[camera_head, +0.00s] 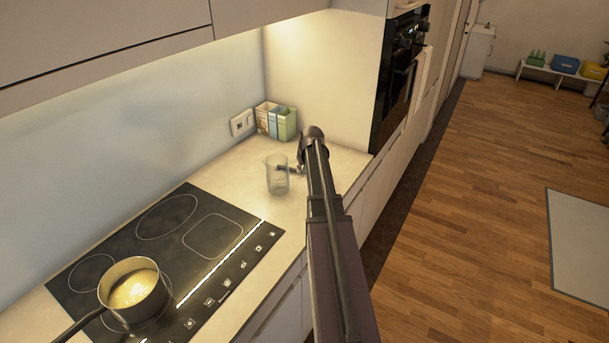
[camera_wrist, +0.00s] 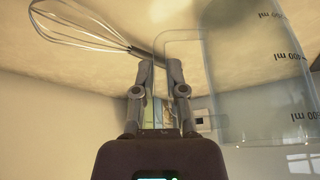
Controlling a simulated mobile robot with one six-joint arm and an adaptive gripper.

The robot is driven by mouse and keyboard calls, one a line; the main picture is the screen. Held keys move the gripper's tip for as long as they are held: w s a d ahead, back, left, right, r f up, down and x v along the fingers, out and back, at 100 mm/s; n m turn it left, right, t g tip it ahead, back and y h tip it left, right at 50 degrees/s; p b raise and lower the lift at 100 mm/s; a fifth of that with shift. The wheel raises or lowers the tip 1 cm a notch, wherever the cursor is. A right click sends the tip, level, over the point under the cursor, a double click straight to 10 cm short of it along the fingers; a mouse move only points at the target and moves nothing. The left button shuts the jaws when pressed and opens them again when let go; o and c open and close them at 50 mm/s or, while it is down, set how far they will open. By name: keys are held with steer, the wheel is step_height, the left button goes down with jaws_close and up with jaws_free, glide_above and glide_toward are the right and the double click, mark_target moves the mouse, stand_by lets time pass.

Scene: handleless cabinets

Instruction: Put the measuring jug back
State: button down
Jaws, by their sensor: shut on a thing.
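The clear measuring jug (camera_head: 277,180) is upright at the counter's far end, beyond the hob. I cannot tell whether its base touches the counter. In the wrist view the jug (camera_wrist: 262,85) fills the right side, with its ml marks upside down. My gripper (camera_head: 290,168) reaches it from the right in the head view. In the wrist view my gripper (camera_wrist: 160,72) is shut on the jug's clear handle (camera_wrist: 183,36), left of the jug body. The fingertips partly hide the handle.
A wire whisk (camera_wrist: 85,22) lies on the counter near the gripper. Carton-like boxes (camera_head: 276,121) and a wall socket (camera_head: 242,123) are behind the jug. A pot (camera_head: 134,290) with yellow contents stands on the black hob (camera_head: 165,250). A tall oven cabinet (camera_head: 400,70) borders the counter.

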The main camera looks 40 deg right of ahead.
steer(key=shift+f+b, duration=0.35)
steer(key=shift+f, duration=0.4)
steer(key=c, duration=0.7)
jaws_free()
steer(key=p+v, duration=1.1)
steer(key=v, duration=0.1)
stand_by(0.8)
